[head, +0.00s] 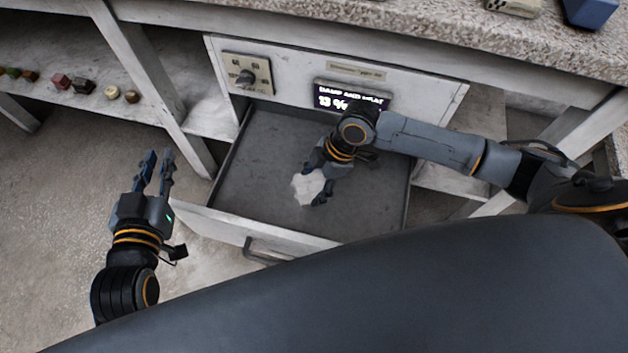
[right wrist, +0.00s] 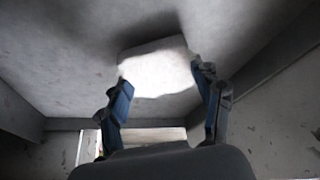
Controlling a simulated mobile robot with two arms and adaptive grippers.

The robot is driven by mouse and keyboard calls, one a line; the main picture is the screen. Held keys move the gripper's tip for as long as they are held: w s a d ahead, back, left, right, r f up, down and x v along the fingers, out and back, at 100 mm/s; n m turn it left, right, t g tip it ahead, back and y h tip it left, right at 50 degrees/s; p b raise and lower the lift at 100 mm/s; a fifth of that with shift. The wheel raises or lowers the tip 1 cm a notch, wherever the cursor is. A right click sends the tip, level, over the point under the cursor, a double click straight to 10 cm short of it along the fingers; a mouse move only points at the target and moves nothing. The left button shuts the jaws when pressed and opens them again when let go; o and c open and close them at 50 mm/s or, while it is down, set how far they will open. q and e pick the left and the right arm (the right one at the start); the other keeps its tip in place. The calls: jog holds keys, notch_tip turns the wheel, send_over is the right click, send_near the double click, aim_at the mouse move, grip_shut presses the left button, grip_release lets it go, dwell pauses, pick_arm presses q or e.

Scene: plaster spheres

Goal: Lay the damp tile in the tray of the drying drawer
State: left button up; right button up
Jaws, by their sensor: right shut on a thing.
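The damp tile (head: 308,187) is a small pale, many-sided piece. My right gripper (head: 317,186) is shut on it, inside the outline of the open drying drawer's grey tray (head: 260,150). In the right wrist view the tile (right wrist: 158,66) sits between the two fingertips (right wrist: 160,76), over the grey tray floor (right wrist: 60,60). I cannot tell whether the tile touches the floor. My left gripper (head: 154,158) is open and empty, in the air left of the drawer.
The drawer front has a handle (head: 265,252). Above the drawer are a knob panel (head: 247,76) and a lit display (head: 352,97). Several small coloured pieces (head: 62,82) sit on the left shelf. A blue block (head: 590,12) stands on the speckled counter (head: 430,30). The tray around the tile is clear.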

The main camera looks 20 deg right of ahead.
pick_arm(q)
jog(key=shift+r, duration=0.2)
pick_arm(e)
jog(key=shift+f, duration=0.3)
dwell(0.4)
pick_arm(q)
jog(key=shift+w+d+r+t, duration=0.1)
jog(key=shift+d+r+t, duration=0.05)
jog(key=shift+r+t, duration=0.15)
pick_arm(e)
jog(key=shift+f, duration=0.25)
pick_arm(q)
jog(key=shift+r, duration=0.15)
pick_arm(e)
jog(key=shift+f, duration=0.15)
jog(key=o, duration=1.3)
